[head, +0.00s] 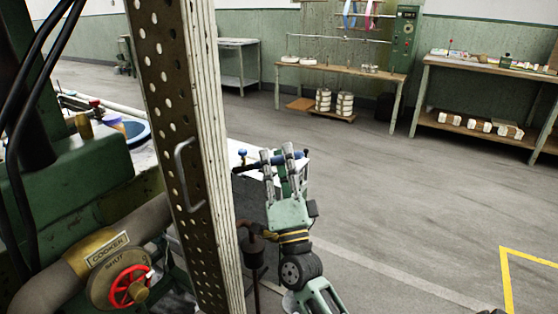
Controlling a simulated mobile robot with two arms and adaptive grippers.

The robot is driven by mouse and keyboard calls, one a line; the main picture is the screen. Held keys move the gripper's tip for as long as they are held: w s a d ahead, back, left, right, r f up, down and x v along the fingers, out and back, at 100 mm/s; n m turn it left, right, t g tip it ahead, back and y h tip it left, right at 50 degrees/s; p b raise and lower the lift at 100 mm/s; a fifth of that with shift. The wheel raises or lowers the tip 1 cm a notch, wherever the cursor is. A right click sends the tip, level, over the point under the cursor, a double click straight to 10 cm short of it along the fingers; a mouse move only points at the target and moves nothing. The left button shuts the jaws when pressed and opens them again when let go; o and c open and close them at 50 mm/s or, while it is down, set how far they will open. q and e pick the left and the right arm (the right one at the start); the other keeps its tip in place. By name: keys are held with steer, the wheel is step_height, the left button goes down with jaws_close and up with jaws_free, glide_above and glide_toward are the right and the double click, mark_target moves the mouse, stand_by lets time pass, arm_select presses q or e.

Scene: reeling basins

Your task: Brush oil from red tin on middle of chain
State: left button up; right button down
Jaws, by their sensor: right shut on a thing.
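My right gripper (283,160) is shut on a slim blue-and-dark tool (299,155), which looks like the brush. The red tin and the chain cannot be made out in this view. My left gripper is not in view.
A tall perforated post (175,150) with a handle blocks much of the view. A bench (340,68) and a shelf table (485,65) stand at the back. The right floor is clear.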

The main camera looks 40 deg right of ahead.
steer(key=shift+w+a, duration=0.15)
steer(key=shift+w, duration=0.15)
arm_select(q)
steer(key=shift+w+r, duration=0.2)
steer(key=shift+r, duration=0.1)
arm_select(e)
steer(key=shift+w+a, duration=0.15)
steer(key=shift+w, duration=0.25)
